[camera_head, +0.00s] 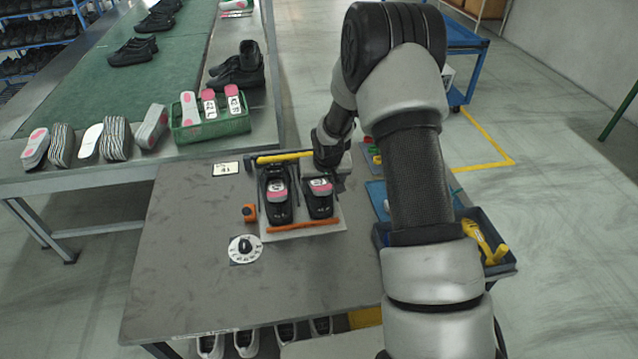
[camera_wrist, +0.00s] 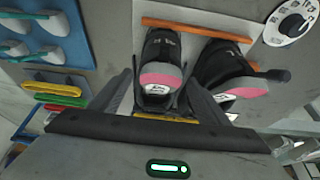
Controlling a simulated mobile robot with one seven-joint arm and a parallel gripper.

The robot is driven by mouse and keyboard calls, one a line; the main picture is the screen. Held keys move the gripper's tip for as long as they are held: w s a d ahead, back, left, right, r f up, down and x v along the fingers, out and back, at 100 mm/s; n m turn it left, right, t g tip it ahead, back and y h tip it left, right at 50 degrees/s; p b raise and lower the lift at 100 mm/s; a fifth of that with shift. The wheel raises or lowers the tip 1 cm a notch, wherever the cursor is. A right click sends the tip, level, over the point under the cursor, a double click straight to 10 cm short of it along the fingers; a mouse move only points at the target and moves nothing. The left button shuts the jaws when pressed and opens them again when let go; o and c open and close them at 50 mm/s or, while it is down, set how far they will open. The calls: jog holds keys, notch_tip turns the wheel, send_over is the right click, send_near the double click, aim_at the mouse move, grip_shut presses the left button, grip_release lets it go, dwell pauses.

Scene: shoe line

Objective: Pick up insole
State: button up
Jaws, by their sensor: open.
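Two black shoes lie side by side on a light board on the grey table. Each has an insole with a pink heel patch: the left insole (camera_head: 277,190) and the right insole (camera_head: 320,186). My gripper (camera_wrist: 160,80) is open, its fingers on either side of the shoe below it, apart from the insole (camera_wrist: 161,76) as far as I can tell. This is the right shoe (camera_head: 319,206) in the head view. More insoles (camera_head: 209,103) stand in a green crate (camera_head: 212,129). My arm partly hides the gripper in the head view.
Orange (camera_head: 303,225) and yellow (camera_head: 285,158) bars edge the board. A round white dial (camera_head: 245,249) and an orange block (camera_head: 249,213) are to its left. A dark bin with a yellow tool (camera_head: 478,239) is at the right. The table's front left is clear.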

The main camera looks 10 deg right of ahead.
jog(key=shift+w+f, duration=0.15)
jog(key=shift+f, duration=0.2)
jog(key=c, duration=1.1)
jog(key=shift+c, duration=0.2)
jog(key=shift+s+r, duration=0.35)
jog(key=shift+r, duration=0.05)
jog(key=s+r+p, duration=0.2)
jog(key=s+r, duration=1.1)
jog(key=s, duration=0.4)
jog(key=shift+s, duration=0.3)
